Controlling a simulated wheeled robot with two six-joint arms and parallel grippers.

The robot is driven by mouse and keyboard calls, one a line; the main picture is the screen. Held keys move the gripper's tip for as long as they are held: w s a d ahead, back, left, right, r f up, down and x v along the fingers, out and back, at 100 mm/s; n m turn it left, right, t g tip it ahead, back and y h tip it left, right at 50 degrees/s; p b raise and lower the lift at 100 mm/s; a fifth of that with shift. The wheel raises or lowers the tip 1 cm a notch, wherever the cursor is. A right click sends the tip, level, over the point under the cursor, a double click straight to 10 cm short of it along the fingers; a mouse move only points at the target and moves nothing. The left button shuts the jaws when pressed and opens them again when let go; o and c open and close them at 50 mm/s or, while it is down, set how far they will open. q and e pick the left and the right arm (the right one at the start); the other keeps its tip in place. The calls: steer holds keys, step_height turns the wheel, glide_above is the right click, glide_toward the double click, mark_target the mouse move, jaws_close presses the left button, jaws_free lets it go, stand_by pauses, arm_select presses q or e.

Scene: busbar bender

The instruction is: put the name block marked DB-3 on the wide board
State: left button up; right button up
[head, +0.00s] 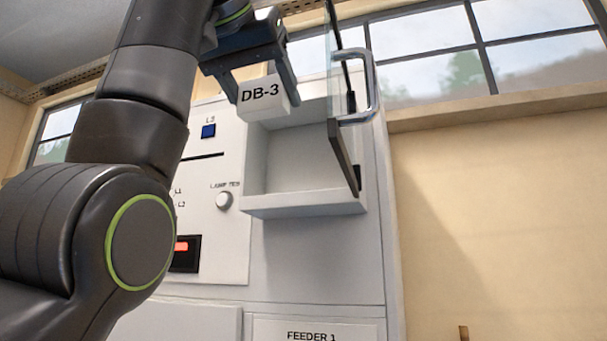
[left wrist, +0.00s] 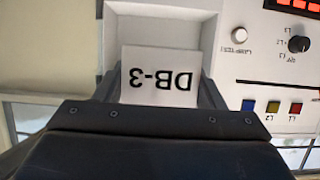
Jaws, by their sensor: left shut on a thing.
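The white name block marked DB-3 (head: 264,97) is held in my left gripper (head: 262,88), whose fingers are shut on its two sides. In the head view the block is in front of the upper part of an open white compartment (head: 300,165) in the cabinet. The left wrist view also shows the block (left wrist: 158,78), with its lettering upside down, between the fingers of my gripper (left wrist: 158,92). I cannot make out the wide board in these frames. My right gripper is not in view.
A glass door with a metal handle (head: 369,90) stands open at the compartment's right side, close to my left gripper. The cabinet panel has a lamp test button (head: 224,200), a blue lamp (head: 208,131) and a red display (head: 182,247). A FEEDER 1 label (head: 312,335) is below.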

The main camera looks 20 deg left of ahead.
arm_select(q)
steer(key=w+p, duration=0.3)
steer(key=w, duration=0.2)
steer(key=w+f+p, duration=0.1)
steer(key=w+p, duration=0.2)
steer(key=w, duration=0.3)
steer(key=w+f+p, duration=0.1)
steer(key=w+p, duration=0.2)
steer(key=w, duration=0.2)
steer(key=shift+w+d+f+p, duration=0.1)
steer(key=shift+w+d+p, duration=0.2)
steer(key=shift+p, duration=0.05)
steer(key=shift+s+f, duration=0.2)
steer(key=shift+f, duration=1)
steer(key=shift+w+f+p, duration=0.25)
steer(key=shift+f+p, duration=0.5)
steer(key=shift+f, duration=0.25)
steer(key=shift+w+f, duration=0.2)
steer(key=shift+f, duration=0.15)
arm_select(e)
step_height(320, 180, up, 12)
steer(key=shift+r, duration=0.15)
